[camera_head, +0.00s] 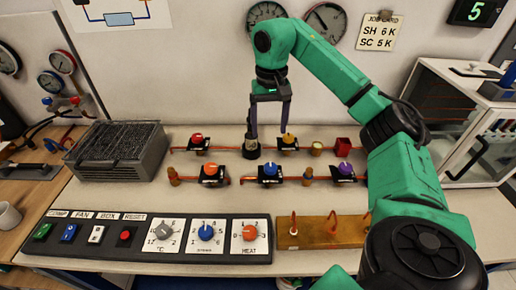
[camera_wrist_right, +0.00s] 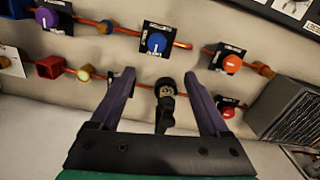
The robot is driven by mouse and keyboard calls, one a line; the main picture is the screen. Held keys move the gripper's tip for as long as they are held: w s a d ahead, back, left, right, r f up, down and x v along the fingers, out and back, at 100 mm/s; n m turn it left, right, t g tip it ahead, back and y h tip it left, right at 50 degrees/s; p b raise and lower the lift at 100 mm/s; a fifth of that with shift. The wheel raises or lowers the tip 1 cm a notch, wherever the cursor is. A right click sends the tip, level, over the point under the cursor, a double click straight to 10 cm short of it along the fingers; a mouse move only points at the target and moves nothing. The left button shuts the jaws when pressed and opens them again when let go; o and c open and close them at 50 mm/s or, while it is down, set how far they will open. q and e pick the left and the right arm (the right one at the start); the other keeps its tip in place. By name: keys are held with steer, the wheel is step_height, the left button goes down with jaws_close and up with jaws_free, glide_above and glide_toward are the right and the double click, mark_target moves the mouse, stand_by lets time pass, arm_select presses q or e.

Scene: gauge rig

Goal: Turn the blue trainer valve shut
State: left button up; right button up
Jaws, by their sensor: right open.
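The blue trainer valve (camera_head: 269,169) is a blue round knob on a black plate in the front row of copper pipe, between an orange valve and a brass fitting. It also shows in the right wrist view (camera_wrist_right: 156,43), beyond the fingertips, with a pale mark on its knob. My right gripper (camera_head: 269,128) points down behind it, over the back pipe row, open and apart from the blue valve. In the wrist view its purple fingers (camera_wrist_right: 162,82) stand on either side of a black upright fitting (camera_wrist_right: 166,98); contact cannot be told. My left gripper is out of view.
An orange valve (camera_head: 211,170) and a purple valve (camera_head: 344,170) flank the blue one. A red valve (camera_head: 197,140) and a yellow valve (camera_head: 288,139) sit behind. A control panel (camera_head: 150,252) and a wooden hook board (camera_head: 328,232) lie in front. A grey mesh box (camera_head: 115,155) stands left.

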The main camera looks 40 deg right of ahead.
steer(key=b, duration=0.3)
glide_above(271, 167)
step_height(271, 167, down, 4)
steer(key=f, duration=0.1)
steer(key=s+f+b, duration=0.1)
steer(key=f, duration=0.3)
steer(key=w+f, duration=0.1)
steer(key=f, duration=0.1)
steer(key=shift+w+b, duration=0.2)
steer(key=shift+b, duration=0.2)
steer(key=shift+s+f, duration=0.1)
steer(key=shift+f, duration=0.75)
steer(key=shift+s+f, duration=0.1)
steer(key=shift+s, duration=0.05)
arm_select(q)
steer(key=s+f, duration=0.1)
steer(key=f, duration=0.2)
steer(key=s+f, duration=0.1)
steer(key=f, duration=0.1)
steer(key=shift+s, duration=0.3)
arm_select(e)
jaws_close()
